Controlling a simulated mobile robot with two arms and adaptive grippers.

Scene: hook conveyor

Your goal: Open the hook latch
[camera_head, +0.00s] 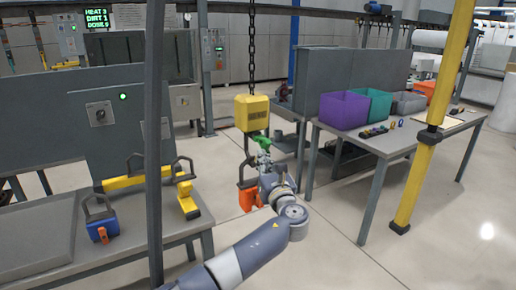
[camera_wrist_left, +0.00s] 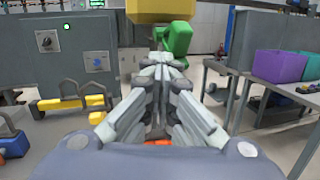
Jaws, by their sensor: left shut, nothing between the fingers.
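A yellow hoist block (camera_head: 251,112) hangs on a chain in the middle of the head view. A green latch part (camera_head: 262,142) sits just below it. In the left wrist view the green part (camera_wrist_left: 178,38) shows under the yellow block (camera_wrist_left: 160,10), just beyond the fingertips. My left gripper (camera_head: 264,163) is shut and empty, just below the green part; contact cannot be told. In the left wrist view its fingers (camera_wrist_left: 163,62) are together. An orange piece (camera_head: 250,196) with a dark loop hangs below the block, partly hidden by my gripper. My right gripper is not in view.
A grey bench (camera_head: 130,240) at left holds a yellow handled piece (camera_head: 140,180) and a blue handled piece (camera_head: 101,228). A table (camera_head: 395,140) at right holds purple (camera_head: 343,110) and teal bins. A yellow and black post (camera_head: 415,180) stands at right. A dark post stands left of the hoist.

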